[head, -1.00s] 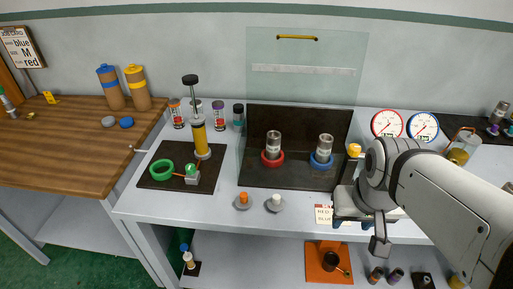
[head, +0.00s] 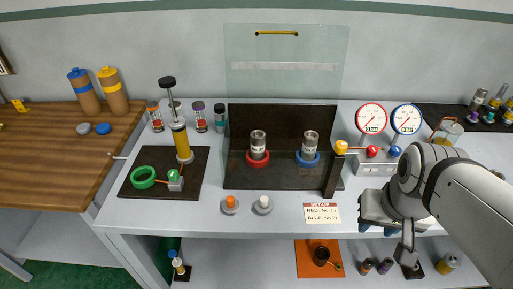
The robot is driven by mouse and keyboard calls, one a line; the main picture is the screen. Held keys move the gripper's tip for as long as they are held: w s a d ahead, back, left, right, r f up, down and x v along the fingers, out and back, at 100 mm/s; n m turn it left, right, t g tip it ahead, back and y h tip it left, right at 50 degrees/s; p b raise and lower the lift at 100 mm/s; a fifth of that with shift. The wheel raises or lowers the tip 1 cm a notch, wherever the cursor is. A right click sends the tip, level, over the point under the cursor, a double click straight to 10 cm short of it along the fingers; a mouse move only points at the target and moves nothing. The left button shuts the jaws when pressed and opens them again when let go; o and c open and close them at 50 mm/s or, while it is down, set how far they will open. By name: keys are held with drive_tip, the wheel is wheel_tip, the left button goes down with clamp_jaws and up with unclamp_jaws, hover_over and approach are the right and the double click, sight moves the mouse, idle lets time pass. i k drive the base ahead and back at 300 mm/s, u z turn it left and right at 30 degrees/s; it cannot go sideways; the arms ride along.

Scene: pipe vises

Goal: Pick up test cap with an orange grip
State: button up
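The test cap with an orange grip (head: 230,203) stands upright on the front of the grey bench, a light disc with an orange knob. A similar cap with a white grip (head: 263,204) stands just to its right. My gripper (head: 408,258) is at the lower right, at the end of my arm near the bench's front edge, well to the right of both caps.
Two pipes stand in a red vise (head: 258,158) and a blue vise (head: 307,158) behind the caps, under a raised clear shield (head: 287,65). A setup card (head: 322,213) lies right of the caps. A black mat (head: 140,185) with a pump is left. Bench around the caps is clear.

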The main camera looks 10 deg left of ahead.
sight(231, 204)
drive_tip(key=z, duration=0.1)
drive_tip(key=k, duration=1.1)
drive_tip(key=u, duration=0.5)
drive_tip(key=i, duration=1)
drive_tip(key=u, duration=0.05)
